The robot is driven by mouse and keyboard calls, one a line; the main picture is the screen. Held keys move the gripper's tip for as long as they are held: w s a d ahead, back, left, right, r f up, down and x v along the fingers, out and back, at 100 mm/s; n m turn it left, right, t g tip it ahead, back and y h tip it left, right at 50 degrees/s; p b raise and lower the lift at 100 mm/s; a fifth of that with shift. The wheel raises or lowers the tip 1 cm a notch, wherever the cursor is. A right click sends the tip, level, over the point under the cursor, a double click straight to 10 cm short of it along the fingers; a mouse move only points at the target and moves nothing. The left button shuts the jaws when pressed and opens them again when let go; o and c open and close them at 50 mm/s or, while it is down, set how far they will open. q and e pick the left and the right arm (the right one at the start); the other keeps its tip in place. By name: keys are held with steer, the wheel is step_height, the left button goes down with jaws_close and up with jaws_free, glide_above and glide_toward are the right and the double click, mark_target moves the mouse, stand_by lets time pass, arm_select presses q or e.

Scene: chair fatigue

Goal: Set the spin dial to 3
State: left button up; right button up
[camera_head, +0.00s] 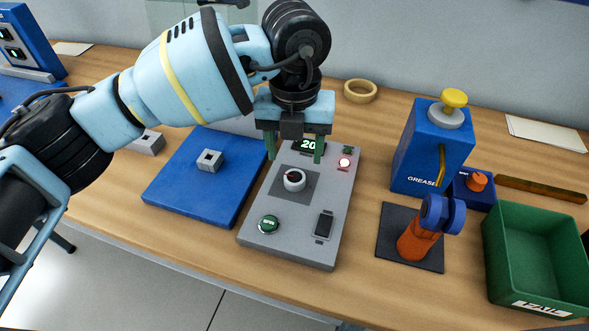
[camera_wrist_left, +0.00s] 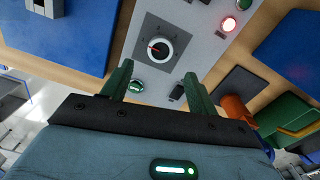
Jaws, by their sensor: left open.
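The spin dial (camera_head: 294,180) is a white round knob with a dark top on a dark square plate, in the middle of the grey control panel (camera_head: 270,248). In the left wrist view the dial (camera_wrist_left: 158,47) shows a red pointer mark toward the left; its numbers are too small to read. My left gripper (camera_head: 295,155) is open and empty, with green fingers pointing down over the panel's back part, apart from the dial. In the left wrist view its fingers (camera_wrist_left: 158,85) show below the dial. My right gripper is not in view.
A blue plate (camera_head: 180,195) lies left. A blue grease box (camera_head: 420,150), orange part (camera_head: 415,241) and green bin (camera_head: 500,245) stand right.

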mark_target(294, 178)
arm_select(q)
step_height(294, 178, down, 5)
steer(key=shift+f, duration=1)
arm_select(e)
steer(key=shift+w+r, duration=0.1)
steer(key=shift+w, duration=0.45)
arm_select(q)
steer(key=c, duration=0.7)
steer(key=shift+c, duration=1.4)
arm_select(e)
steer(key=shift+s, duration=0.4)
